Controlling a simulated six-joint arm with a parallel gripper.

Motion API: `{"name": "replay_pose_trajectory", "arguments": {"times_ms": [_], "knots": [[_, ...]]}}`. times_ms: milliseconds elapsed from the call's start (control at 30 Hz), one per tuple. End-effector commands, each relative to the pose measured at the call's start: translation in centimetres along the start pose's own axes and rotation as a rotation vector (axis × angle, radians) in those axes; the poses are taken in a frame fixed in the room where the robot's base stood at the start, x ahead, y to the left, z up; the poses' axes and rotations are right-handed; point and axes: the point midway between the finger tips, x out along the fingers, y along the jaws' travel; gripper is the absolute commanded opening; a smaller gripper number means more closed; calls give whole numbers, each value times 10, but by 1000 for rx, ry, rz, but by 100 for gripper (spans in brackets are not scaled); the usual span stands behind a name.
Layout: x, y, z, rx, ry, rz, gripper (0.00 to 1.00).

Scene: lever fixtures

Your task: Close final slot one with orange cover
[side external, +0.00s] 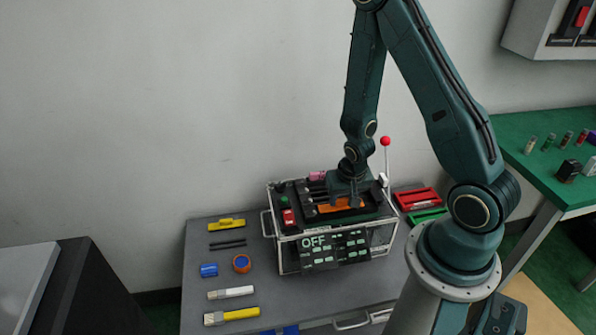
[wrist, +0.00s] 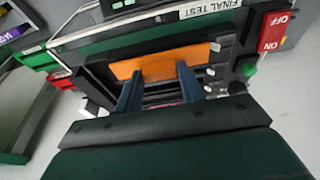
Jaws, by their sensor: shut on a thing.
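The orange cover (side external: 335,206) is a flat bar at the top of the black slot block on the test box (side external: 318,225). In the wrist view the orange cover (wrist: 162,64) lies across the slot block along its FINAL TEST side. My gripper (wrist: 158,69) has its two blue fingers at the cover's near edge, spread along its length, and is shut on it. In the side view my gripper (side external: 345,200) reaches down from above and hides part of the block. Whether the cover is fully seated cannot be told. Dark open slots show between the fingers.
A red ON/OFF switch (wrist: 273,32) and a green button (wrist: 250,70) flank the block. Red and green trays (side external: 417,198) lie to the right; tools (side external: 232,314) lie left.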

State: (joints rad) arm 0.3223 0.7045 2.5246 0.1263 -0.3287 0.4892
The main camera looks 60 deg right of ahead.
Motion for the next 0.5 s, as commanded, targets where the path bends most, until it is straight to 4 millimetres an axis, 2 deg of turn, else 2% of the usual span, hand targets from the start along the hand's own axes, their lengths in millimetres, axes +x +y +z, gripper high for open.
{"name": "replay_pose_trajectory", "arguments": {"times_ms": [500], "knots": [[9, 0, 3, 0, 0, 0, 18]]}}
